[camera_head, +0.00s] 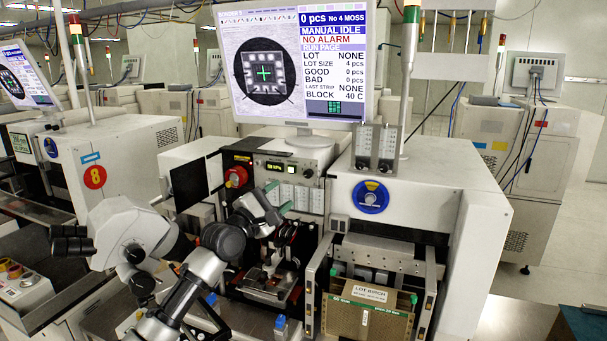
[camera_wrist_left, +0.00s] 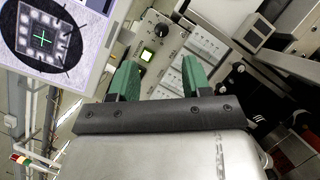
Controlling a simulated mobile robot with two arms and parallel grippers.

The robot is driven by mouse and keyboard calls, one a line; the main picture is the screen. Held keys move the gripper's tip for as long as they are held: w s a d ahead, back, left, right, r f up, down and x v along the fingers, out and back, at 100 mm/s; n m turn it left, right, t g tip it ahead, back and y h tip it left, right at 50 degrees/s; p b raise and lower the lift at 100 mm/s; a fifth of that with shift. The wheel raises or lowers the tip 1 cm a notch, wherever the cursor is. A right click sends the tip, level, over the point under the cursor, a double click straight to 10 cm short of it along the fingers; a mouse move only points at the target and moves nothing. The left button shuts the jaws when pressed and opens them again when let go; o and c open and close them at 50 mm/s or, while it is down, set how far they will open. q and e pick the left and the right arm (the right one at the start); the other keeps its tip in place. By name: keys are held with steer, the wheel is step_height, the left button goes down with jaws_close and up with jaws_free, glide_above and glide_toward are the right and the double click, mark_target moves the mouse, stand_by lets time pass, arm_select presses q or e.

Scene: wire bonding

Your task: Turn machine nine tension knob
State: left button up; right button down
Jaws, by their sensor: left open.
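The machine in front (camera_head: 425,190) has a control panel (camera_head: 292,163) with a small lit display. A dark round knob (camera_head: 308,172) sits right of that display. In the left wrist view the knob (camera_wrist_left: 162,30) shows beyond the fingers, above the lit display. My left gripper (camera_head: 279,197) is in front of the panel, below the display. Its green fingers are apart and empty in the wrist view (camera_wrist_left: 159,78), with a gap between them and the knob. My right gripper is not in view.
A monitor (camera_head: 333,60) stands above the panel. A red switch (camera_head: 237,176) is left of the panel. A microscope (camera_head: 125,235) stands left of my arm. A machine marked 8 (camera_head: 95,177) is at the left. A brown box (camera_head: 366,312) stands at the lower right.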

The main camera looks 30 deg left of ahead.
mark_target(306, 176)
arm_select(q)
steer(key=p+x, duration=0.1)
steer(key=x, duration=0.7)
steer(key=shift+w+f, duration=0.15)
steer(key=shift+w, duration=0.4)
steer(key=shift+w+d, duration=0.1)
steer(key=shift+w, duration=0.25)
jaws_close()
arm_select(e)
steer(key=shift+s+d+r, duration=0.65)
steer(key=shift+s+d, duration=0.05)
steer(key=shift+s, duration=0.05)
